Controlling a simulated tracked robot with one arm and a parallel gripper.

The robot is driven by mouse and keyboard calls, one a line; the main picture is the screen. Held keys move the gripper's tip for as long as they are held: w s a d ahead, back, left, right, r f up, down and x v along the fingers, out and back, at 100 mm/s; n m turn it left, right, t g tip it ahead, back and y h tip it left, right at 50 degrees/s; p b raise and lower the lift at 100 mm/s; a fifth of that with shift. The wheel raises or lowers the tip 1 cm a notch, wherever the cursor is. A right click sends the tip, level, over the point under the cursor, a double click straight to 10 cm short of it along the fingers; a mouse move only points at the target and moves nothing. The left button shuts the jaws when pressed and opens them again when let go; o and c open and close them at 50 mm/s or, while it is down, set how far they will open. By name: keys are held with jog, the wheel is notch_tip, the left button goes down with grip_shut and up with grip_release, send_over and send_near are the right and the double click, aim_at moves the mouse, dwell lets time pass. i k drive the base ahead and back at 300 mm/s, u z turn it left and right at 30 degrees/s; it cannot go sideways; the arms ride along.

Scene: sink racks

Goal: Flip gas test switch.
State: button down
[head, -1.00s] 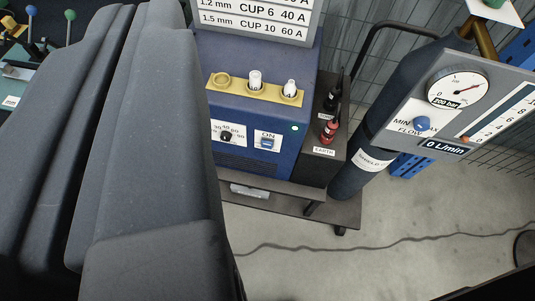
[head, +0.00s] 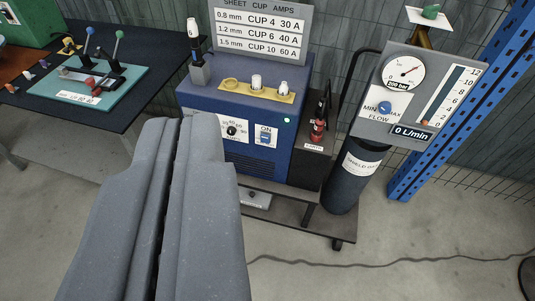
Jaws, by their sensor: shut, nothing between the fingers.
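My gripper (head: 182,122) is shut and empty, its grey fingers side by side in the lower left. Its tips appear in front of the blue welding machine (head: 222,105), left of the knob panel; I cannot tell the distance. No switch with a readable gas test label shows. The machine has a blue ON switch (head: 265,137), a black dial (head: 231,131) and a yellow strip (head: 258,91) with two white cups. At right a grey gas panel (head: 377,127) has a gauge (head: 404,70), a blue flow knob (head: 385,107) and a 0 L/min readout (head: 410,133). The fingers hide part of the machine's left side.
A dark bench (head: 150,25) at left carries a teal plate (head: 72,84) with levers. A dark gas cylinder (head: 347,190) stands under the gas panel. A blue post (head: 425,150) rises behind it. A cable (head: 400,262) crosses open floor at lower right.

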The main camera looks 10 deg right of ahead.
aim_at(265, 138)
jog(key=z, duration=0.25)
jog(key=i, duration=1)
jog(key=u, duration=0.05)
